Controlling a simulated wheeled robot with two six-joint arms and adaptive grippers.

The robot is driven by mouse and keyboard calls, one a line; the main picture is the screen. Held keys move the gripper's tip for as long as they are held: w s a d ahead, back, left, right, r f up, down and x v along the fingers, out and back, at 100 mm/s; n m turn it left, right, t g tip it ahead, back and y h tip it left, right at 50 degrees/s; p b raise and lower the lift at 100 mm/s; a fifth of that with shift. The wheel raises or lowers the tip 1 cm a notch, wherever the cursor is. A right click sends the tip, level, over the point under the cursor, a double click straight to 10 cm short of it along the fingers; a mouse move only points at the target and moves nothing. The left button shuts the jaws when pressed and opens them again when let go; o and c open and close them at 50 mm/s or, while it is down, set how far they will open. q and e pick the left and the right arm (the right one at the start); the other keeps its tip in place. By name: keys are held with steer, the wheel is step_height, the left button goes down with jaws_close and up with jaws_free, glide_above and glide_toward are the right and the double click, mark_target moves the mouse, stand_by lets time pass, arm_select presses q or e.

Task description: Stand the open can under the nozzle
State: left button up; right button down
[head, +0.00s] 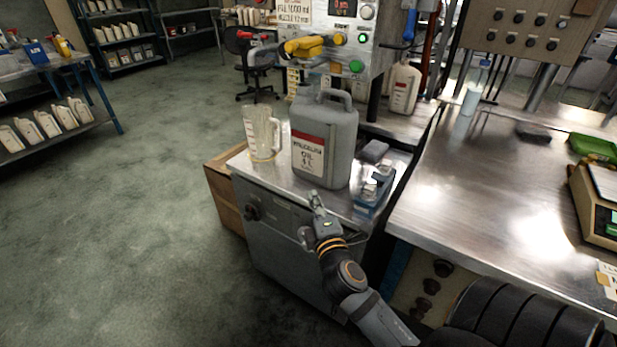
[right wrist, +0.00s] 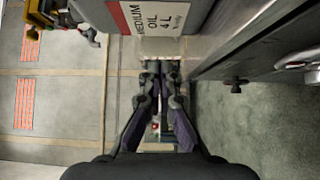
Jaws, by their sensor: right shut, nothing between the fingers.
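A grey oil can (head: 325,140) with a red and white label stands upright on the steel cabinet top (head: 268,172). Its label also shows at the top of the right wrist view (right wrist: 160,16). Its mouth is too small to make out clearly. The dispenser's yellow-handled valve (head: 314,46) is behind and above the can; I cannot tell whether the can is directly under its outlet. My right gripper (head: 316,203) is shut and empty in front of the can, near the cabinet's front edge. It also shows in the right wrist view (right wrist: 160,75). My left gripper is not in view.
A clear measuring jug (head: 262,133) stands close left of the can. A blue box with small items (head: 371,192) is at its right. A steel table (head: 470,190) lies to the right, with a scale (head: 596,205). The floor to the left is clear.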

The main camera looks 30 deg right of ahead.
glide_toward(314, 163)
steer(key=w+a, duration=0.3)
steer(key=w, duration=0.1)
steer(key=w+d, duration=0.2)
steer(key=d, duration=0.1)
steer(key=shift+w+d+r+p, duration=0.2)
steer(key=shift+w+p, duration=0.05)
steer(key=shift+p, duration=0.05)
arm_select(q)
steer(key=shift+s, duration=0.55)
arm_select(e)
steer(key=shift+w+d, duration=0.2)
steer(key=shift+d, duration=0.2)
steer(key=shift+w+d, duration=0.3)
steer(key=shift+d, duration=0.6)
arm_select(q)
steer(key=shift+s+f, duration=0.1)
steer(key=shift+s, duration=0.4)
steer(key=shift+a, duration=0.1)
arm_select(e)
steer(key=shift+f, duration=0.1)
